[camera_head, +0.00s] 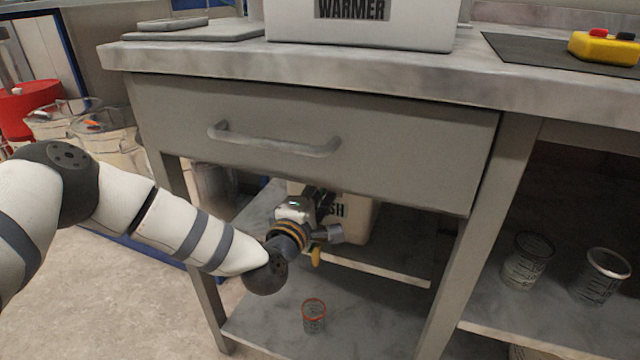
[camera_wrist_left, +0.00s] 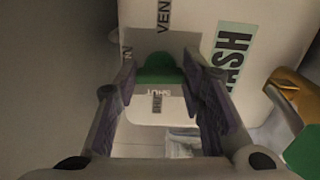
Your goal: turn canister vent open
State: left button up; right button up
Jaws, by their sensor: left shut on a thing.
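A cream canister (camera_head: 357,222) with a dark label, its lettering partly hidden, stands on the shelf under the drawer. My left gripper (camera_head: 322,205) reaches in from the left in front of it and hides part of it. In the left wrist view the canister (camera_wrist_left: 265,15) fills the upper middle, with printed "VENT" and "SHUT" marks on it. A green vent knob (camera_wrist_left: 160,68) sits between the fingertips of my left gripper (camera_wrist_left: 160,80), which is shut on it. My right gripper is not in view.
A closed drawer (camera_head: 400,150) with a bar handle is right above the arm. An orange-rimmed cup (camera_head: 314,318) stands on the lower shelf. Two more cups (camera_head: 527,262) stand at the right. An orange-brown tap-like part (camera_wrist_left: 297,97) is beside the canister.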

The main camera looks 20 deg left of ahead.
pick_arm(q)
jog(key=shift+a+m, duration=0.1)
jog(key=shift+m, duration=0.4)
jog(key=o, duration=1.1)
jog(key=shift+o, duration=0.2)
jog(key=s, duration=1.2)
jog(key=shift+a, duration=0.2)
